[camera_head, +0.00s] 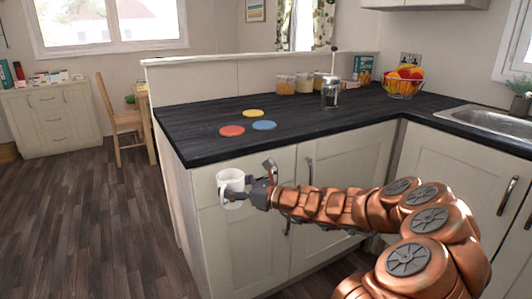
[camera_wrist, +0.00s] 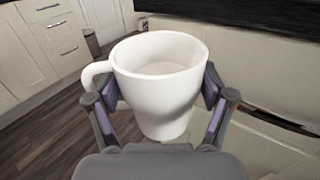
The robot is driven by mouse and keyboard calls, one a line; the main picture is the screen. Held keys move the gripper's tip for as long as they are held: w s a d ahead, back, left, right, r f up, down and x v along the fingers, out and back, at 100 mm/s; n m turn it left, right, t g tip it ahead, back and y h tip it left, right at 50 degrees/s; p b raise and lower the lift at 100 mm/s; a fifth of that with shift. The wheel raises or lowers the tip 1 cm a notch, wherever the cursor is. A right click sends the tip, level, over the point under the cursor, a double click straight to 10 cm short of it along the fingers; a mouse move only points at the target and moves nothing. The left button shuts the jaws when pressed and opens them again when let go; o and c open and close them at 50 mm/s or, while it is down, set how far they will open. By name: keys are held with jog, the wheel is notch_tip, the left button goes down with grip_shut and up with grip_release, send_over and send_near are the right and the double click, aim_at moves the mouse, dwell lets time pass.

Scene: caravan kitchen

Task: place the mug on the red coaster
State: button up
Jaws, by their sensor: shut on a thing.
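The white mug (camera_head: 230,184) is upright and held in my gripper (camera_head: 250,189), in front of the counter's cabinet face and below the level of the worktop. In the wrist view the mug (camera_wrist: 160,85) sits between my gripper's two fingers (camera_wrist: 158,100), with its handle to the left; the inside that shows looks empty. The red coaster (camera_head: 231,130) lies flat on the dark worktop, near its left front part, bare and above the mug in the head view. The coaster is not visible in the wrist view.
A blue coaster (camera_head: 264,125) and a yellow coaster (camera_head: 253,113) lie beside the red one. The dark worktop (camera_head: 190,125) is clear around them. The worktop's front edge overhangs the cabinets.

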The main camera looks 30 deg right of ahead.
jog(key=a+f+n+g+y, duration=0.4)
jog(key=a+f, duration=0.4)
jog(key=a, duration=0.3)
jog(key=shift+a+g+y, duration=0.3)
jog(key=shift+y, duration=0.2)
jog(key=shift+a, duration=0.1)
